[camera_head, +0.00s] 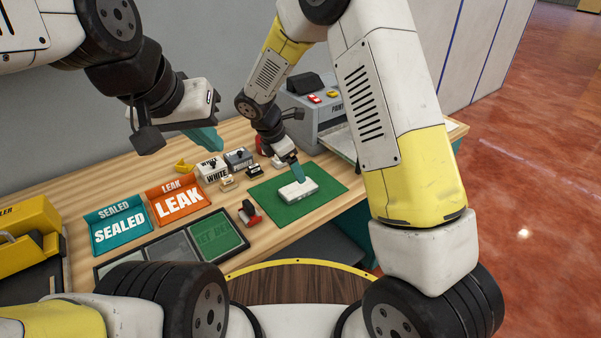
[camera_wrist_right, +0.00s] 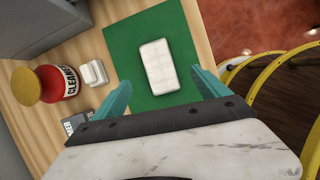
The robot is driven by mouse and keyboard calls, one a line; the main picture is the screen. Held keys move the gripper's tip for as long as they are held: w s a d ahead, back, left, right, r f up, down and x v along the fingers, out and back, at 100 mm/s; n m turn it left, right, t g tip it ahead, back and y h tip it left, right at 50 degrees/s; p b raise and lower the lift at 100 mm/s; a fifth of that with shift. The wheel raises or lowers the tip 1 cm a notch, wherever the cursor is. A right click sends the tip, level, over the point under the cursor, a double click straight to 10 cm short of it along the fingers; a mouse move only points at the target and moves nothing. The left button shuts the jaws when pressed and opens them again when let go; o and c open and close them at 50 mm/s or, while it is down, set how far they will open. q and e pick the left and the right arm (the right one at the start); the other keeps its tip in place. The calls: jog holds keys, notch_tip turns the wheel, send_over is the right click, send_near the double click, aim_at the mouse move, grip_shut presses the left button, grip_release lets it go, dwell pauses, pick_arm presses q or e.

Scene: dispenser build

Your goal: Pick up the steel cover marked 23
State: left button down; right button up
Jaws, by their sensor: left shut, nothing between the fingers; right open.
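No marking 23 can be read in either view, so I cannot tell which thing is the steel cover. A pale rectangular block (camera_head: 298,190) lies flat on the green mat (camera_head: 329,184); it also shows in the right wrist view (camera_wrist_right: 158,66), with faint lines on its top. My right gripper (camera_head: 298,174) is above this block, and in the right wrist view its teal fingers (camera_wrist_right: 162,92) are open on either side of the block's near end, with nothing held. My left gripper (camera_head: 208,138) is shut and empty, raised above the back of the bench.
Small labelled pieces (camera_head: 228,183) and a box marked WHITE (camera_head: 212,171) stand left of the mat. SEALED (camera_head: 118,227) and LEAK (camera_head: 179,202) trays are further left, a dark compartment tray (camera_head: 175,250) in front. A red CLEANER container (camera_wrist_right: 60,82) stands beyond the mat.

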aim_at(298, 188)
jog(key=shift+w+a+f+n, duration=0.15)
jog(key=shift+a+f+n, duration=0.15)
jog(key=shift+f, duration=0.25)
jog(key=shift+w+a+f+n, duration=0.15)
jog(key=shift+f+n, duration=0.15)
jog(key=shift+f, duration=0.25)
jog(key=x, duration=0.7)
jog(key=shift+s+d+f, duration=0.1)
jog(key=shift+d+f, duration=0.1)
jog(key=shift+f, duration=0.15)
jog(key=c, duration=1.6)
